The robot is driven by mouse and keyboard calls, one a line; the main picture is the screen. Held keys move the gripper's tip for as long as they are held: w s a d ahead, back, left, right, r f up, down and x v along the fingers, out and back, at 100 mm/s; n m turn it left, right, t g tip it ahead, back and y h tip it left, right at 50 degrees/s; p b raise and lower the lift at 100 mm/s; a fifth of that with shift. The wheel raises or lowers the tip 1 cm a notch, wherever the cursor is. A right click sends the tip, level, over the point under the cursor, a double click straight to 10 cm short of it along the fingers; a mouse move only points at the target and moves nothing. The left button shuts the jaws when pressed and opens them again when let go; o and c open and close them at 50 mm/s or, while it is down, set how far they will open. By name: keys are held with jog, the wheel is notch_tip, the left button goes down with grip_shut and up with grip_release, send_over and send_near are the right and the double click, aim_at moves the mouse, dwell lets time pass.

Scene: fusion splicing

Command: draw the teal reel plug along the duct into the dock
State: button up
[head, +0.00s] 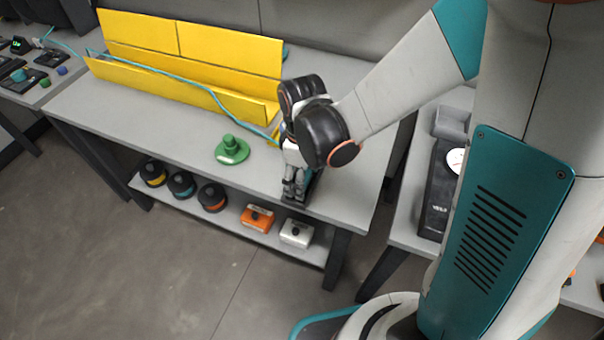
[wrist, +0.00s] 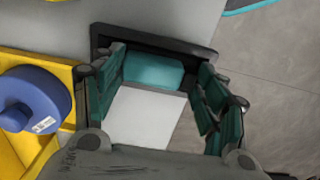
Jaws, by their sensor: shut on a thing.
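A black frame (wrist: 205,50), which looks like the dock, lies around the plug's far end; I cannot tell whether the plug is seated. In the head view my gripper (head: 297,185) points down at the table's front right, over a dark base (head: 296,204); the plug is mostly hidden there. The yellow duct (head: 200,68) stands at the back, with the teal cable (head: 165,74) running along it.
A green knobbed disc (head: 232,150) stands left of my gripper. A blue round knob (wrist: 33,100) sits by a yellow part (wrist: 65,78) in the wrist view. Black pots (head: 182,183) and orange and silver boxes (head: 257,217) are on the lower shelf. The table's front left is clear.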

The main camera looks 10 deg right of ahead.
jog(key=shift+f, duration=0.15)
jog(key=o, duration=1)
jog(key=shift+o, duration=0.2)
notch_tip(320, 180, up, 12)
jog(key=shift+s, duration=0.15)
jog(key=s+d+r+m+t, duration=0.7)
jog(key=s+d+m, duration=0.1)
jog(key=d+m, duration=0.2)
jog(key=shift+d+r+m, duration=0.2)
jog(key=shift+d+m, duration=0.2)
jog(key=shift+m, duration=0.2)
